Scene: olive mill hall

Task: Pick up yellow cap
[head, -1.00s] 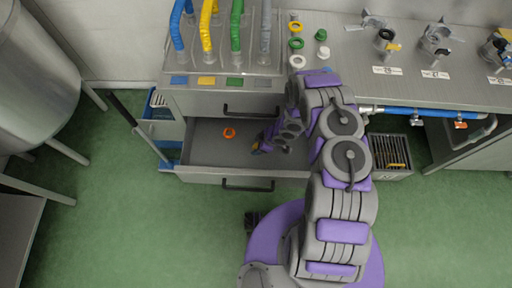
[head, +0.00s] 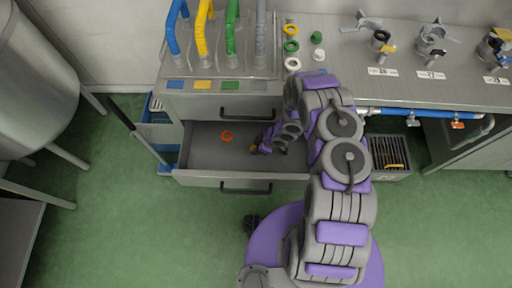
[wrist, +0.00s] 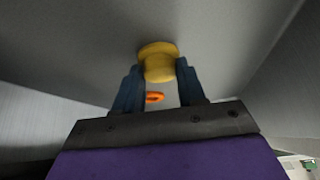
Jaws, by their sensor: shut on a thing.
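The yellow cap (wrist: 158,62) is between the two blue-grey fingertips of my gripper (wrist: 160,82) in the wrist view. My gripper is shut on it from both sides. In the head view my gripper (head: 264,148) is down inside the open drawer (head: 210,150), at the right of its floor, and a small bit of yellow shows at its tip. I cannot tell whether the cap touches the drawer floor.
An orange ring (head: 227,136) lies in the drawer left of my gripper; it also shows in the wrist view (wrist: 154,98). The counter above holds coloured hoses, a green cap (head: 317,38), rings and metal valves. A grated drain (head: 389,152) is at right.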

